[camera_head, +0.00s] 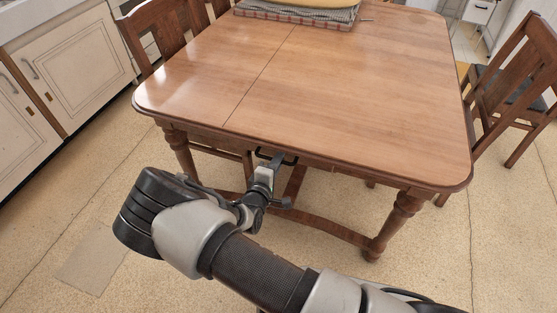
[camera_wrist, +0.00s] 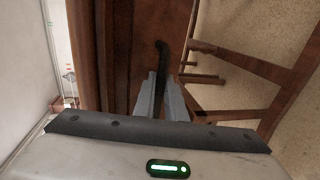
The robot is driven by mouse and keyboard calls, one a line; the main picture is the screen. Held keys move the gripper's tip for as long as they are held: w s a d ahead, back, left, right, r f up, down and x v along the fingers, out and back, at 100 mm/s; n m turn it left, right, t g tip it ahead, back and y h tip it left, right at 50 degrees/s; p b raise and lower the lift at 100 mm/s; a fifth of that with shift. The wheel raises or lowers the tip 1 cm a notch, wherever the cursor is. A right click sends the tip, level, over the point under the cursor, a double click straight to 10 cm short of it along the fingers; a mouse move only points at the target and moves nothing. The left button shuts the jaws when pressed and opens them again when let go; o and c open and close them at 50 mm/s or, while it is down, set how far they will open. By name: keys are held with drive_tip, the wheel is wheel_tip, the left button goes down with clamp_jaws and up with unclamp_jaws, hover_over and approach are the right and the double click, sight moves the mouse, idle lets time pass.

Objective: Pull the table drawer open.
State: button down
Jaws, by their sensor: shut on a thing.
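The wooden table (camera_head: 330,85) stands in front of me with a brown, glossy top. The dark drawer handle (camera_head: 262,153) sits under the near edge of the tabletop in the head view. It is also visible as a dark bar (camera_wrist: 161,47) in the wrist view, against brown wood. My gripper (camera_head: 268,165) is at the handle, below the table edge. In the wrist view, the two grey fingers of my gripper (camera_wrist: 161,85) are close on either side of the handle, shut on it. The drawer front is mostly hidden beneath the tabletop, and I cannot tell how far it stands out.
A wooden chair (camera_head: 158,27) stands at the table's far left, and another chair (camera_head: 512,85) at the right. White cabinets (camera_head: 65,75) line the left side. The near floor (camera_head: 70,225) is clear at left.

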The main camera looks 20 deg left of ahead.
drive_tip(key=f+v, duration=0.2)
drive_tip(key=v, duration=1.2)
drive_tip(key=s+f+p+v, duration=0.1)
drive_tip(key=f+v, duration=0.2)
drive_tip(key=v, duration=1)
drive_tip(key=shift+s+a+f+p, duration=0.25)
drive_tip(key=shift+s+p, duration=0.05)
drive_tip(key=shift+s, duration=0.25)
drive_tip(key=c, duration=2.1)
unclamp_jaws()
drive_tip(key=shift+s+a, duration=0.1)
drive_tip(key=shift+s, duration=0.05)
